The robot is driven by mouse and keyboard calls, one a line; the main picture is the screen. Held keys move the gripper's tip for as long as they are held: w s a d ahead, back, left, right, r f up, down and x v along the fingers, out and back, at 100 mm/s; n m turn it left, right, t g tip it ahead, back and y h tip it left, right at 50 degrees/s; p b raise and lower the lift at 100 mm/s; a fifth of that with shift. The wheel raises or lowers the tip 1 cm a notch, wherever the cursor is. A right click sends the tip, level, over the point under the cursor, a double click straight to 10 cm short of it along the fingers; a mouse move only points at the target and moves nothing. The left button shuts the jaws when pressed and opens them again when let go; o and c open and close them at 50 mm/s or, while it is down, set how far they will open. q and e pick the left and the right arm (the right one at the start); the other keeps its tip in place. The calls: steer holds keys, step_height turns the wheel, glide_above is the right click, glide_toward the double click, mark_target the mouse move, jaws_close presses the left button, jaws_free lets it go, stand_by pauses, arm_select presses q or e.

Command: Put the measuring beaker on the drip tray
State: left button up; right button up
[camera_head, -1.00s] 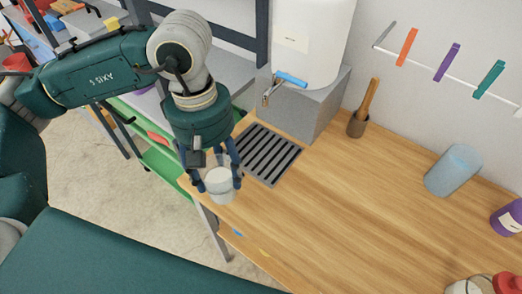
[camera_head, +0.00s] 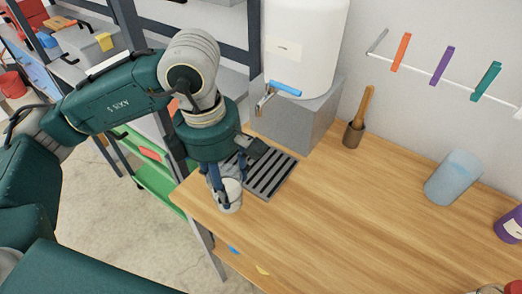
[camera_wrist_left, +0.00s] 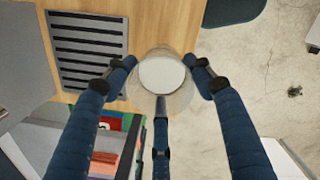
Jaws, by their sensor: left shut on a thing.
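The measuring beaker (camera_head: 230,195) is a small clear cup with whitish contents. My left gripper (camera_head: 225,188) is shut on it, near the front left edge of the wooden counter. In the left wrist view the beaker (camera_wrist_left: 162,78) is between the blue fingers of the gripper (camera_wrist_left: 160,88), partly over the counter edge. The drip tray (camera_head: 270,174) is a dark slotted grille on the counter, just behind and right of the beaker. It also shows at the upper left of the left wrist view (camera_wrist_left: 90,50). The beaker is apart from it. My right gripper is not in view.
A white dispenser (camera_head: 300,50) with a blue-handled tap (camera_head: 284,88) stands on a grey block (camera_head: 305,118) behind the tray. The counter's middle (camera_head: 340,220) is clear.

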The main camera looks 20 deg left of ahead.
arm_select(q)
steer(key=w+d+f+p, duration=0.1)
steer(key=w, duration=0.3)
steer(key=w+d+f+p, duration=0.1)
steer(key=w+d+p, duration=0.1)
steer(key=w, duration=0.2)
steer(key=w+d+f+p, duration=0.1)
steer(key=w+p, duration=0.1)
steer(key=w, duration=0.2)
steer(key=shift+w+d+f, duration=0.1)
steer(key=shift+d+f, duration=0.1)
steer(key=shift+f, duration=0.1)
steer(key=shift+f, duration=0.15)
steer(key=o, duration=1.3)
